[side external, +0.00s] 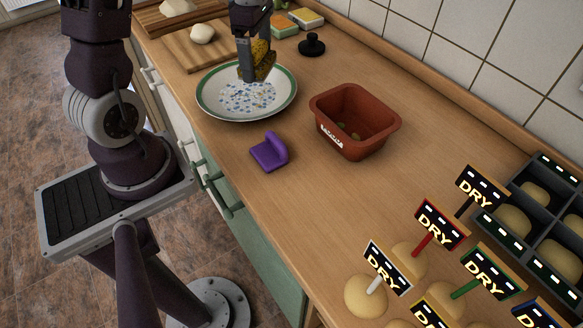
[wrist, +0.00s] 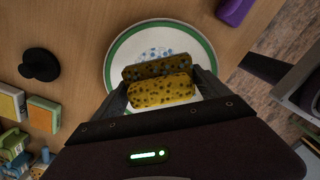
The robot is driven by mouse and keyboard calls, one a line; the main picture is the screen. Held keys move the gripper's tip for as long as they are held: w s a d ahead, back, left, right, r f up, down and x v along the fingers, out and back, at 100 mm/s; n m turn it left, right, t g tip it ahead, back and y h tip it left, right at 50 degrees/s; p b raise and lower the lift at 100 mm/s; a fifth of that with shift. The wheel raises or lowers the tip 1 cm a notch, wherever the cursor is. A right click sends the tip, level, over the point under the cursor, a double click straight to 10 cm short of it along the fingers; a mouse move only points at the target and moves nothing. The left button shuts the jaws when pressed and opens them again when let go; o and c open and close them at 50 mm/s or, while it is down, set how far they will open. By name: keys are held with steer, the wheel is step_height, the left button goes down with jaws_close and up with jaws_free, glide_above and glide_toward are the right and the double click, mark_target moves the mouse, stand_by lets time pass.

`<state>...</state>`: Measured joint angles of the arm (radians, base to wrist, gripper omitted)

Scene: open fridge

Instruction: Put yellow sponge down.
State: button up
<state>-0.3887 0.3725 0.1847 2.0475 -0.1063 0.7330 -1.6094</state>
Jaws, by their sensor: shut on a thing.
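My gripper (side external: 246,72) is shut on a yellow sponge with dark spots (side external: 264,62). In the wrist view the sponge (wrist: 162,92) sits between the two fingers, with a darker spotted face on its far side. My gripper is over a white plate with a green rim (side external: 285,108), which has blue speckles across its middle. The plate also shows beneath the sponge in the wrist view (wrist: 120,50). I cannot tell whether the sponge touches the plate.
A purple holder (side external: 268,153) and a reddish-brown tub (side external: 385,122) stand near the plate. A black knob-like object (side external: 311,45) and boxed sponges (side external: 306,18) lie behind. A cutting board (side external: 190,50) holds a pale lump. Signs marked DRY (side external: 440,224) and dark trays fill the lower right.

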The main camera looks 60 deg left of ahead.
steer(key=d+m, duration=0.4)
steer(key=d, duration=1)
steer(key=m, duration=0.4)
glide_above(299, 194)
steer(key=f, duration=0.1)
step_height(299, 194, down, 8)
steer(key=shift+r, duration=0.2)
steer(key=shift+f, duration=0.1)
steer(key=shift+f, duration=0.1)
steer(key=o, duration=1.2)
steer(key=shift+o, duration=0.4)
